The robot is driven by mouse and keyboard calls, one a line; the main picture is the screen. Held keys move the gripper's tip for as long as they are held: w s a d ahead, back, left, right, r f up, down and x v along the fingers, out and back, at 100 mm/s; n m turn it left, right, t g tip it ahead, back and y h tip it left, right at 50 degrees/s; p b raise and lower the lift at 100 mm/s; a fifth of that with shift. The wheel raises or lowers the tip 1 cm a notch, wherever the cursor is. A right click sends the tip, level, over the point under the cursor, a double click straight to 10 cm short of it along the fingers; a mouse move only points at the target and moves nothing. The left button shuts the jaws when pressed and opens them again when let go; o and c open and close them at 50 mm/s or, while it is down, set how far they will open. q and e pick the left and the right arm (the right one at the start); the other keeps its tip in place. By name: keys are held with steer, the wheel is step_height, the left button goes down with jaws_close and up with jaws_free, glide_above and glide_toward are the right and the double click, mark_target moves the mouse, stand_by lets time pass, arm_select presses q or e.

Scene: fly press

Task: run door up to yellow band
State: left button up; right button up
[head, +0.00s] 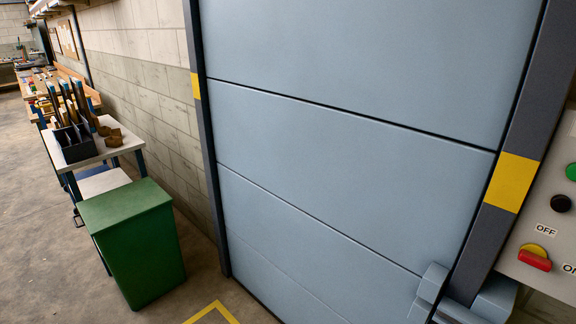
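A large pale blue-grey panelled door (345,140) fills the middle of the head view, with dark seams between its panels. At the lower left its panels reach down close to the floor; its lower right is cut off by the frame. A yellow band (195,86) marks the dark left jamb and another yellow band (511,182) marks the dark right jamb. Door panels span the height between both bands and continue above and below.
Blocky pale parts (430,292), unclear, overlap the right jamb's foot. A green bin (133,240) and workbenches stand left.

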steer(key=c, duration=0.4)
steer(key=shift+a, duration=0.2)
jaws_close()
steer(key=shift+a, duration=0.1)
steer(key=shift+d, duration=0.25)
